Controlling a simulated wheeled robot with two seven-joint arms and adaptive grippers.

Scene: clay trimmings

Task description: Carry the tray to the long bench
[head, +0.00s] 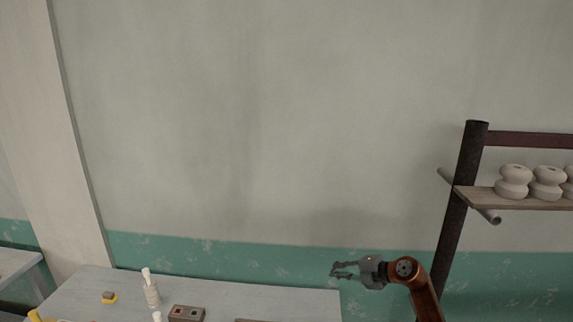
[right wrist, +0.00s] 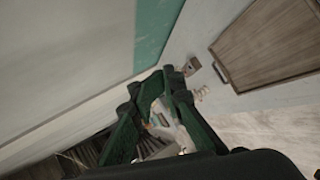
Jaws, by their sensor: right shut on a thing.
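A brown wooden tray (right wrist: 275,40) with a dark handle at its near corner lies on a pale tabletop in the right wrist view. In the head view, only a thin brown edge shows at the bottom of the picture, possibly the tray's. My right gripper (head: 343,270) is beside the right end of a grey bench (head: 240,298), against the green wall band. In the wrist view its dark fingers (right wrist: 165,85) are apart from the tray. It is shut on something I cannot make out. My left gripper is not in view. I cannot tell which surface is the long bench.
A post-and-board rack (head: 466,190) with white clay pots (head: 514,181) stands at right. Another table (head: 15,263) shows at far left.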

